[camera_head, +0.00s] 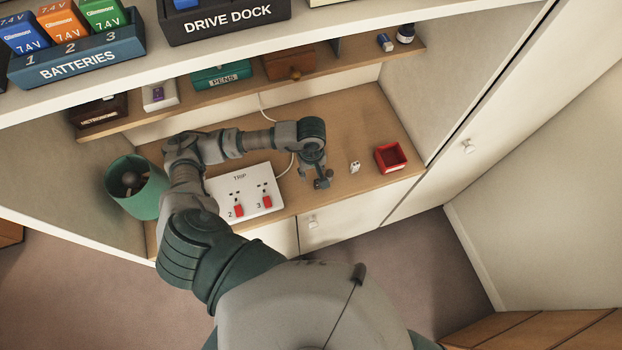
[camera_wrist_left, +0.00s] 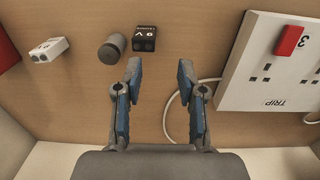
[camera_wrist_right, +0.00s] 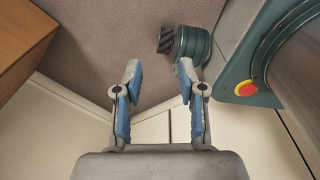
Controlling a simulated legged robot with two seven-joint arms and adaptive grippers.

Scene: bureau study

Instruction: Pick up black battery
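The black battery (camera_wrist_left: 145,38), a small block marked 9V, lies on the wooden desk surface in the left wrist view, beside a grey cylinder (camera_wrist_left: 111,48). My left gripper (camera_wrist_left: 159,70) is open with nothing between its fingers. The battery is ahead of its fingertips, slightly left of the middle of the gap. In the head view my left gripper (camera_head: 314,178) hangs over the desk, right of the white socket strip (camera_head: 240,191); I cannot clearly make out the battery there. My right gripper (camera_wrist_right: 159,70) is open and empty, above the floor by white cabinet fronts.
A small white block (camera_head: 354,167) and a red tray (camera_head: 391,156) stand right of the left gripper. A white cable (camera_wrist_left: 172,112) runs near the left fingers. A shelf (camera_head: 350,53) overhangs the back.

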